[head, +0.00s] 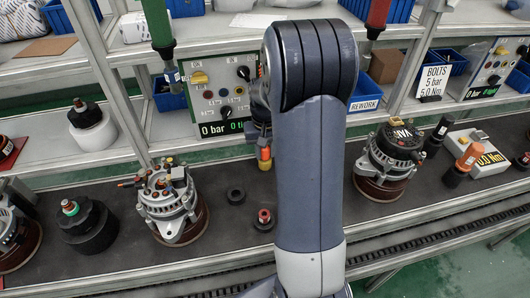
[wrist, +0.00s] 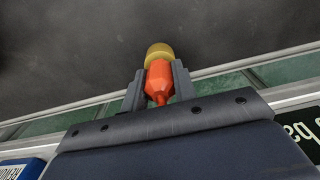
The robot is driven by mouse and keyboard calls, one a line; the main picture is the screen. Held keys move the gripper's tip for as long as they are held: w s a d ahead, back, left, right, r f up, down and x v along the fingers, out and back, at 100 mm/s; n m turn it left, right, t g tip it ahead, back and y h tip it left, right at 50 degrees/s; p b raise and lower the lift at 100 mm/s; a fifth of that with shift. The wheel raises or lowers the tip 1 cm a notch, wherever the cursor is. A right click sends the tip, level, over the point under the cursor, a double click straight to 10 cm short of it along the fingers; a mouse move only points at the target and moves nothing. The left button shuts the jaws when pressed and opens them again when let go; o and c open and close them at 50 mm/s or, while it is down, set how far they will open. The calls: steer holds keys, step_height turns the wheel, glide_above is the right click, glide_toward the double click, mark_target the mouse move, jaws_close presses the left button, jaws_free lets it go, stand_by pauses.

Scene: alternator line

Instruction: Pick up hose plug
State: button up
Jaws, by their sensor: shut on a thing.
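The hose plug is an orange piece with a yellow end. In the wrist view the plug (wrist: 159,78) sits between the two dark fingers of my gripper (wrist: 157,84), which is shut on it. Its yellow end points away from the gripper. In the head view the plug (head: 264,158) hangs below my gripper (head: 261,142), just left of my arm, with the yellow end down. It appears to be above the dark bench surface, but I cannot tell how high. My arm hides part of the gripper.
An alternator (head: 172,207) with coloured fittings stands left of the plug, another (head: 389,163) right of my arm. A control panel (head: 221,92) stands behind.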

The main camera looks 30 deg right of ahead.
steer(key=shift+r, duration=0.1)
steer(key=shift+c, duration=0.3)
step_height(320, 180, up, 18)
steer(key=shift+p, duration=0.45)
steer(key=o, duration=0.4)
steer(key=c, duration=0.4)
step_height(320, 180, up, 5)
steer(key=p, duration=0.5)
stand_by(0.5)
